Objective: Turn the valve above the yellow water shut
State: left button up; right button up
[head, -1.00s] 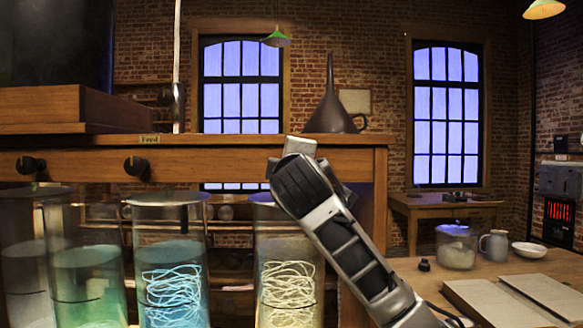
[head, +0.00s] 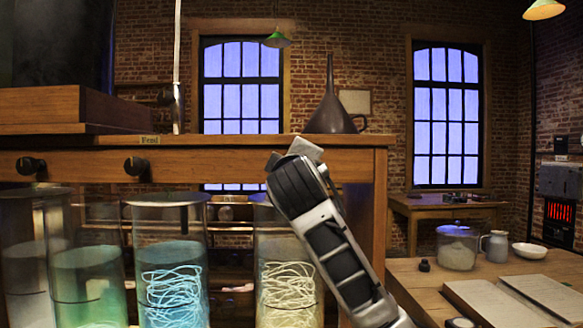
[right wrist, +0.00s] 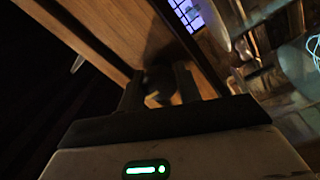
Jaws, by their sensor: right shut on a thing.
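The jar with yellow water (head: 290,262) stands at the right end of the row, with pale tangled strands inside. My right gripper (head: 292,155) is at the wooden rail above this jar; my own arm hides its fingers and the valve in the head view. In the right wrist view a dark round valve knob (right wrist: 158,78) sits between the two fingers of my right gripper (right wrist: 160,90), which is shut on it. The wrist view is dark, so the knob's angle cannot be told. My left gripper is not in view.
Two other dark valve knobs, one above the blue jar (head: 136,166) and one further left (head: 30,166), are on the rail. A dark funnel (head: 332,112) stands on the shelf. A table at right holds open books (head: 500,305) and a lidded jar (head: 457,248).

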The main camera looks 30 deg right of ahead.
jog(key=shift+f, duration=0.1)
jog(key=o, duration=0.9)
jog(key=shift+o, duration=0.5)
